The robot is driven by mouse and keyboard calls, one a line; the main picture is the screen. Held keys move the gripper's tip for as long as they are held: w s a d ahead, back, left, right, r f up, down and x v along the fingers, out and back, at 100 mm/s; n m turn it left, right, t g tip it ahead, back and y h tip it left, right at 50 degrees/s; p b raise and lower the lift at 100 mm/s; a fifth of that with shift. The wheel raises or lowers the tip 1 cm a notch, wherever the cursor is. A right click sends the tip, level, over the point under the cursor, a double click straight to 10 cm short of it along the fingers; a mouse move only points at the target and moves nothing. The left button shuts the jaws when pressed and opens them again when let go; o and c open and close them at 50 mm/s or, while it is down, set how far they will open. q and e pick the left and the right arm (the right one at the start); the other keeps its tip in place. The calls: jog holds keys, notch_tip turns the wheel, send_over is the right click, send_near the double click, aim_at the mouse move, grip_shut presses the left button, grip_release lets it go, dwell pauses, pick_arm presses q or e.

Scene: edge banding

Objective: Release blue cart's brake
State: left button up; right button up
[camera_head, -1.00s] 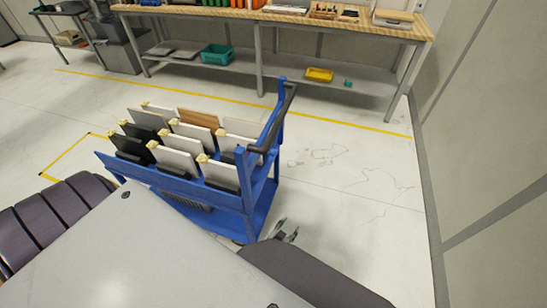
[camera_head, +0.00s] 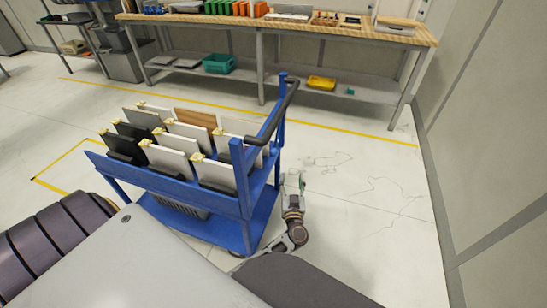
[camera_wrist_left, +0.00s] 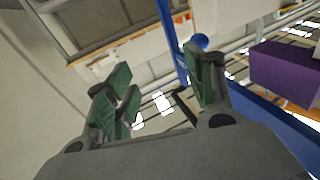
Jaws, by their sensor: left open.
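The blue cart (camera_head: 247,206) stands on the floor left of centre in the head view. Its black push handle (camera_head: 277,118) rises at its right end. I cannot make out the brake. My left gripper (camera_head: 292,180) is just right of the cart's handle end, low beside it. In the left wrist view its green-padded fingers (camera_wrist_left: 157,72) are spread apart with nothing between them. A blue cart post (camera_wrist_left: 171,40) shows behind the fingers there. My right gripper is in neither view.
The cart carries several upright white, black and brown panels (camera_head: 174,160). A wooden-topped workbench (camera_head: 390,36) stands behind, with a teal bin (camera_head: 219,63) and a yellow bin (camera_head: 321,83) on its lower shelf. Floor right of the cart is clear up to the wall (camera_head: 480,150).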

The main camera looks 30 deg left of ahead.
aim_at(275, 155)
pick_arm(q)
jog(key=shift+s+a+r+n+g+y+b, duration=0.3)
jog(key=shift+a+r+n+g+y+b, duration=0.5)
jog(key=shift+n+g+b, duration=0.25)
jog(key=shift+s+a+r+n+g+y+b, duration=0.3)
jog(key=shift+a+r+n+g+y+b, duration=0.45)
jog(key=shift+n+g+y+b, duration=0.25)
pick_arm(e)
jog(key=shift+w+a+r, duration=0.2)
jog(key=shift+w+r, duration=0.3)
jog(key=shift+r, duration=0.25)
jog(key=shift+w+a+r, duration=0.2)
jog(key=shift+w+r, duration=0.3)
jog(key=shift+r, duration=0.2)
pick_arm(q)
jog(key=shift+w+a+f, duration=0.1)
jog(key=shift+b+x, duration=0.65)
jog(key=shift+x, duration=2.15)
jog(key=b+x, duration=0.1)
jog(key=x, duration=0.5)
jog(key=shift+w+a+f+b, duration=0.1)
jog(key=shift+w+b, duration=0.05)
jog(key=shift+b, duration=0.15)
jog(key=shift+x, duration=0.8)
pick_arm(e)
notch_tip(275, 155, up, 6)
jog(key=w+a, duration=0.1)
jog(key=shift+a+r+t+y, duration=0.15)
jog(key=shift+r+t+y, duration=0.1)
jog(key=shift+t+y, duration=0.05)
